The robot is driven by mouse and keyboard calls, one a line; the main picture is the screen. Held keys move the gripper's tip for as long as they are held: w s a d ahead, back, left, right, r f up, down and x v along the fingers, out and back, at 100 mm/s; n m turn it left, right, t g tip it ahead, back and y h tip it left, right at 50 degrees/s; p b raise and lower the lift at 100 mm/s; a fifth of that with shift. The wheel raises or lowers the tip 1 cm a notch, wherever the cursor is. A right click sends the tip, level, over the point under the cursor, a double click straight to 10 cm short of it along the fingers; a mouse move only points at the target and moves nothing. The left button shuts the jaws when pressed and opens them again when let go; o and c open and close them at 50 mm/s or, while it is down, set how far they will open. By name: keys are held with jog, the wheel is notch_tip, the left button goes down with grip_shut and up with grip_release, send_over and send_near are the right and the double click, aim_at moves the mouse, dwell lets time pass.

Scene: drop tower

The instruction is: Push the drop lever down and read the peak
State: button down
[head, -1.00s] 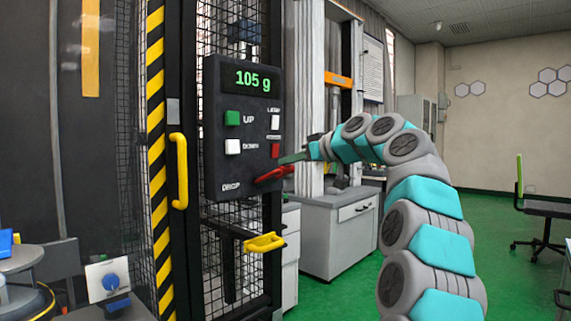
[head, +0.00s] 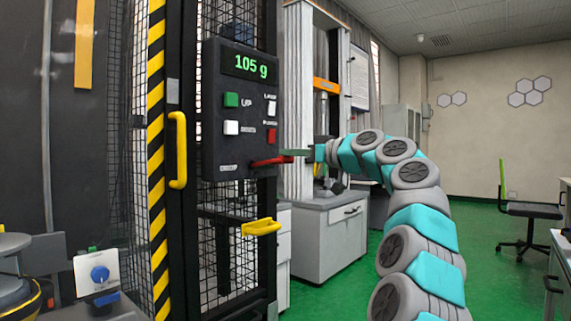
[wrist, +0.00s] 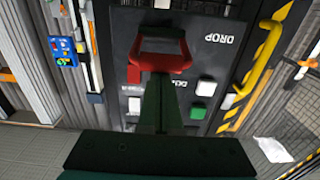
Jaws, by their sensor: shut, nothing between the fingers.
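The drop lever (head: 268,161) is red and sticks out, nearly level, from the lower right of the dark control panel (head: 215,140). The panel's green display (head: 251,66) reads 105 g. My gripper (head: 287,153) is shut and empty, its dark green fingers just above the lever's outer part. The wrist view shows the panel upside down, with the lever's red loop handle (wrist: 178,60) at the tips of my gripper (wrist: 158,78). I cannot tell whether the fingers touch it. The word DROP shows beside the lever there.
A grey cabinet (head: 325,250) is behind.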

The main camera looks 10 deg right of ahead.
jog(key=shift+f+t+b, duration=0.3)
jog(key=shift+f+b, duration=0.4)
jog(key=shift+b, duration=0.05)
jog(key=shift+s+d+f+y+b, duration=0.2)
jog(key=shift+f+y+b, duration=0.1)
jog(key=shift+b, duration=0.6)
jog(key=shift+f+b, duration=1.5)
jog(key=shift+b, duration=0.1)
